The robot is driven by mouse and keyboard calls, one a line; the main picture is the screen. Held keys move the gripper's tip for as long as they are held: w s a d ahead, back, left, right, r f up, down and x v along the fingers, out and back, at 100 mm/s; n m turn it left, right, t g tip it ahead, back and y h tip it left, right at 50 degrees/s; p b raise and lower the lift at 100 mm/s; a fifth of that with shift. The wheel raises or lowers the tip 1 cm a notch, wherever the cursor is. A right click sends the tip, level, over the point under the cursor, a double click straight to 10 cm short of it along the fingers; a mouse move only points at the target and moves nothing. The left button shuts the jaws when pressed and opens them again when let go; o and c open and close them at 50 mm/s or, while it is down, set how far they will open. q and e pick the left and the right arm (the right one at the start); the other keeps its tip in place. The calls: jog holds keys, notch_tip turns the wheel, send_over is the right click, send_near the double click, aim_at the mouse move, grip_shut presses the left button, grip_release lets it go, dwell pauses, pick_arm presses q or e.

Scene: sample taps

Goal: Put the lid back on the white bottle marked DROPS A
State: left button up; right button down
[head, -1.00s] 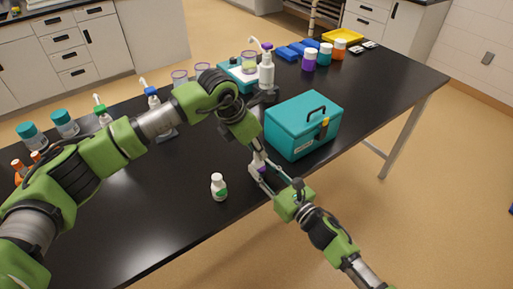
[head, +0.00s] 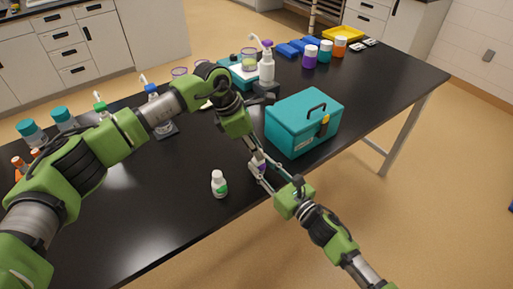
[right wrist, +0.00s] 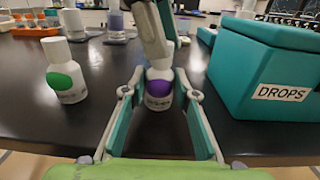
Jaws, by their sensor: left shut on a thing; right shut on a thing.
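A small white bottle with a purple label (right wrist: 159,90) stands upright on the black table; it also shows in the head view (head: 262,168). Its label text is too small to read surely. My right gripper (head: 256,168) is shut around its body from the front right. My left gripper (right wrist: 165,50) reaches down from above, its fingers at the top of this bottle. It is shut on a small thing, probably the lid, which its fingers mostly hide. I cannot tell whether the lid touches the neck. A similar white bottle with a green label (head: 219,184) stands to the left, capped.
A teal case (head: 303,122) marked DROPS stands close to the right of the grippers. Pump bottle (head: 266,68), coloured jars (head: 310,57) and blue trays (head: 290,49) stand farther back. The table's front edge is close.

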pick_arm(q)
jog(key=m, duration=0.1)
jog(key=m+g, duration=0.1)
jog(key=m, duration=0.1)
jog(key=m+g, duration=0.1)
jog(key=m, duration=0.1)
jog(key=shift+w, duration=0.25)
jog(key=m+g, duration=0.1)
jog(key=m, duration=0.2)
jog(key=o, duration=0.7)
jog(key=shift+c, duration=0.2)
jog(key=shift+r, duration=0.1)
jog(key=shift+r, duration=2.2)
jog(key=shift+c, duration=0.4)
